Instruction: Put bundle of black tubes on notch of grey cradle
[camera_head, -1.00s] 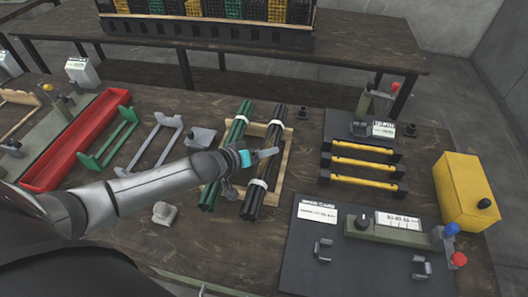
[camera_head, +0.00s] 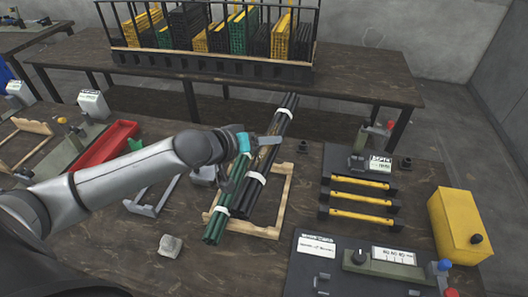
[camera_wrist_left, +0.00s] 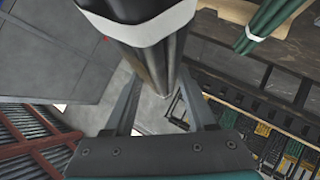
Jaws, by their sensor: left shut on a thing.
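The bundle of black tubes (camera_head: 277,128) has a white band and is held by my left gripper (camera_head: 249,163), raised and slanting above the wooden rack. The left wrist view shows the black bundle (camera_wrist_left: 155,50) between the two fingers (camera_wrist_left: 160,110), which are shut on it. The grey cradle (camera_head: 142,209) lies on the table left of the rack. My left forearm covers part of it, and its notches are hard to make out. My right gripper is not in view.
A bundle of green tubes (camera_head: 214,229) rests on the wooden rack (camera_head: 287,190), close beside the black bundle. A red tray (camera_head: 108,145) lies behind my arm. A black fixture with yellow bars (camera_head: 360,200) and a yellow box (camera_head: 458,228) stand right. A crate (camera_head: 215,63) is on the far table.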

